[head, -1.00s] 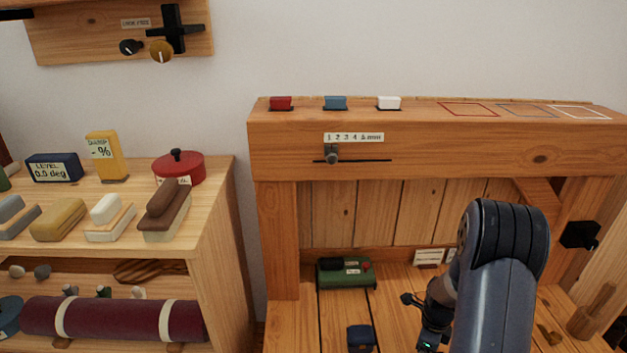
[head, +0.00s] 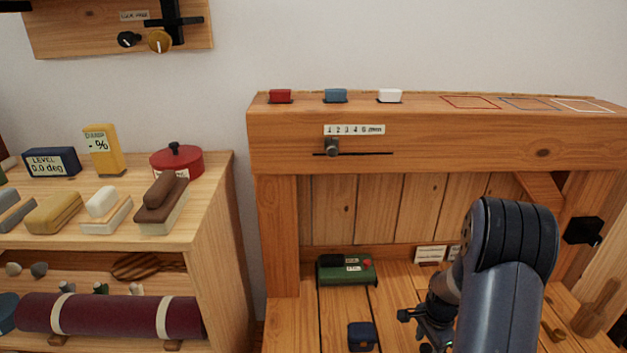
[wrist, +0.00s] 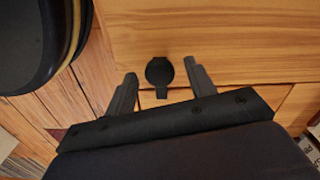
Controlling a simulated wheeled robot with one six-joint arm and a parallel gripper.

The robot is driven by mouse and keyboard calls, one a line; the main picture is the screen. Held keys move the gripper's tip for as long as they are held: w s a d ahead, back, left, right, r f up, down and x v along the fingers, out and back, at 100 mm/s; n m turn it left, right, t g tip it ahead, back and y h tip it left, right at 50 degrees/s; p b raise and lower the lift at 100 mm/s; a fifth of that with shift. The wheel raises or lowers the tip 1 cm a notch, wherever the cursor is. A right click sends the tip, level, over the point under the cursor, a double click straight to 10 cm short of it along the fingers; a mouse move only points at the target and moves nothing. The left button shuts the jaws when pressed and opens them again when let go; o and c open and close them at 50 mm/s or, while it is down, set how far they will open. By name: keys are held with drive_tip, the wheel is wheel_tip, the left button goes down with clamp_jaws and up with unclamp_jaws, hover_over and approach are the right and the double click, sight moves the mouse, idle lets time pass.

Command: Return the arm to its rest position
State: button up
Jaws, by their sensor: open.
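My arm (head: 505,270) rises bent at the lower right in the head view, in front of the wooden bench frame. My gripper (head: 420,327) is low beside it, partly hidden and cut by the bottom edge. In the wrist view, my gripper (wrist: 160,71) has its two dark fingers spread apart. A round black knob-like piece (wrist: 159,72) shows between the fingertips against a wooden board. I cannot tell how far it is from the fingers. Nothing is seen held.
The wooden beam (head: 430,135) carries red, blue and white blocks and a slider (head: 332,147). A green box (head: 346,270) and a small navy box (head: 362,336) sit on the bench. A black fixture (head: 584,231) is at right. A shelf (head: 215,200) stands at left.

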drive_tip(key=n+b, duration=0.2)
drive_tip(key=n, duration=0.4)
drive_tip(key=shift+f, duration=0.1)
drive_tip(key=shift+r+p, duration=0.3)
drive_tip(key=shift+r, duration=0.8)
